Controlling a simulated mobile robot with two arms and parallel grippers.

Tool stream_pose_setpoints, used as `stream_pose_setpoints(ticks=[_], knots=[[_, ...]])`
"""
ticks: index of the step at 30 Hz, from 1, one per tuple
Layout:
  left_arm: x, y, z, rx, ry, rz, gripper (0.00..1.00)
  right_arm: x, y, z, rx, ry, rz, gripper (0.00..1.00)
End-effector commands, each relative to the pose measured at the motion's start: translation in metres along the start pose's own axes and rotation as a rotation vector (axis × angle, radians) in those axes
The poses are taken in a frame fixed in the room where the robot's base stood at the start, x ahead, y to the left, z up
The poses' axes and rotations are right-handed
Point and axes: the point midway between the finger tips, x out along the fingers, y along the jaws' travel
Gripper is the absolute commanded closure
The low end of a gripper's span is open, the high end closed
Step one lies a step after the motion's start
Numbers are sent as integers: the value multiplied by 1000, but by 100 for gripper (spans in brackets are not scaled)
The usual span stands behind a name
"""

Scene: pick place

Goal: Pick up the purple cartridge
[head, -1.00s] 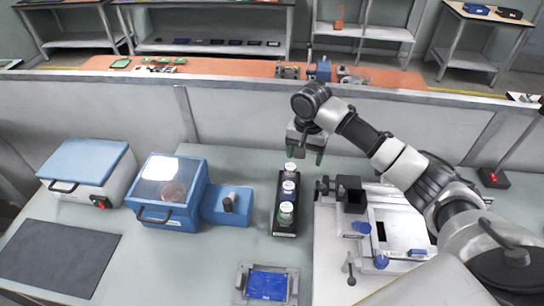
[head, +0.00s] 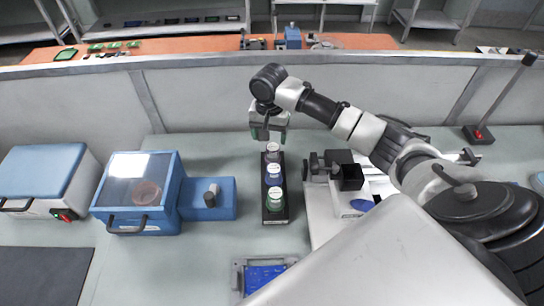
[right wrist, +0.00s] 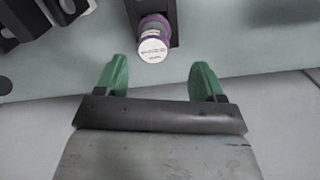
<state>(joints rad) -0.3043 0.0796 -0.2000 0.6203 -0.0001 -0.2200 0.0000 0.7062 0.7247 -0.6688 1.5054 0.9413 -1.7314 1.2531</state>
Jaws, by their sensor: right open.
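The purple cartridge (right wrist: 152,40) has a white round lid and stands upright at the end of a dark holder, seen at the top middle of the right wrist view. In the head view it is the farthest of three cartridges in the black holder (head: 275,216), with its lid (head: 272,149) just below my right gripper (head: 268,136). In the right wrist view my right gripper (right wrist: 161,80) is open, its green fingers wide apart and empty. The cartridge lies ahead of the gap between the fingertips, not between them. My left gripper is not in view.
A blue box with a clear lid (head: 138,185) stands to the left. A device with a black block (head: 346,176) stands to the right. A low wall (head: 210,95) runs behind.

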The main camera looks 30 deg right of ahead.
Motion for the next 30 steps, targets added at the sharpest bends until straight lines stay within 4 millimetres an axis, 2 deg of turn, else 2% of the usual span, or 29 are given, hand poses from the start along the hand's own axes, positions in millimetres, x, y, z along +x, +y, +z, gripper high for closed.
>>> stream_pose_setpoints(ticks=[3,8,16,20,26,30], knots=[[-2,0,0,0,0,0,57,14,0,0,-1,-1,1,31],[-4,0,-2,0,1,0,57,24,2,0,0,-1,1,31],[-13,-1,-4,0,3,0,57,63,8,0,-1,-1,2,31],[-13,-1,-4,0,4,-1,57,70,8,0,-2,1,0,31],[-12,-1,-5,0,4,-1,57,71,8,0,-2,1,-1,31],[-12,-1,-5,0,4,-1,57,71,8,0,-2,1,-1,52]])
